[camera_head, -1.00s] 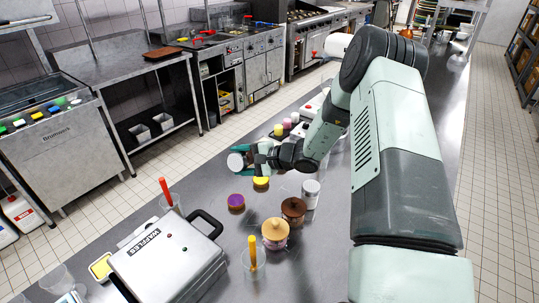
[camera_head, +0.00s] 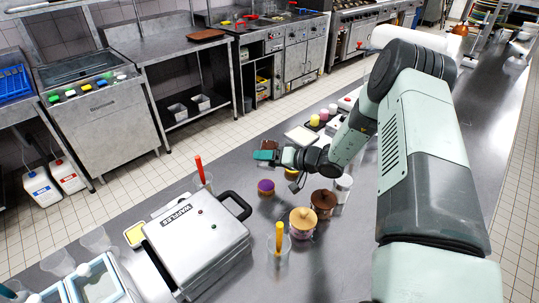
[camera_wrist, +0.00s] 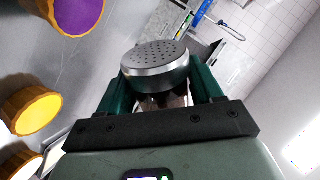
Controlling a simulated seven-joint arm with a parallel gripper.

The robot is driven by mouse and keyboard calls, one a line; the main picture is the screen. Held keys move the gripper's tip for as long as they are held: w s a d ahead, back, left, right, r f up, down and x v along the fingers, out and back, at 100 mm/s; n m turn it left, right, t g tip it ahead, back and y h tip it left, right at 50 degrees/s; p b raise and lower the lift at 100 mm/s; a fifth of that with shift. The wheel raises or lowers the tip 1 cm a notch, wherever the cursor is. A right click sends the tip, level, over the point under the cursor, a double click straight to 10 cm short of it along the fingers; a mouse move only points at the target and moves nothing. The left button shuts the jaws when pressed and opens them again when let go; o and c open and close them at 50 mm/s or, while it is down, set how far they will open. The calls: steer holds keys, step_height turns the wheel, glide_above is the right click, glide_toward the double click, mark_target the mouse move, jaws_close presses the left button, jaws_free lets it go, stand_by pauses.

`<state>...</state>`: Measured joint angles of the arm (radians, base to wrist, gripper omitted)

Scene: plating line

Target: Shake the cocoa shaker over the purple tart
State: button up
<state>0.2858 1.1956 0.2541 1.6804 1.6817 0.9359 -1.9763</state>
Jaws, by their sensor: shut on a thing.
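The cocoa shaker (camera_wrist: 155,62) has a round silver cap full of small holes. In the wrist view it sits between the two green fingers of my gripper (camera_wrist: 165,88), which is shut on it. In the head view my gripper (camera_head: 270,155) is raised over the counter with the brownish shaker (camera_head: 268,145) at its fingers, partly hidden. The purple tart (camera_head: 266,187) stands on the counter below and slightly nearer the camera than my gripper. It also shows at the top left of the wrist view (camera_wrist: 76,12), apart from the shaker.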

steer(key=shift+f+n, duration=0.1)
steer(key=shift+n, duration=0.3)
steer(key=shift+r, duration=1.1)
steer(key=shift+f, duration=1.1)
stand_by(0.3)
steer(key=shift+r, duration=0.1)
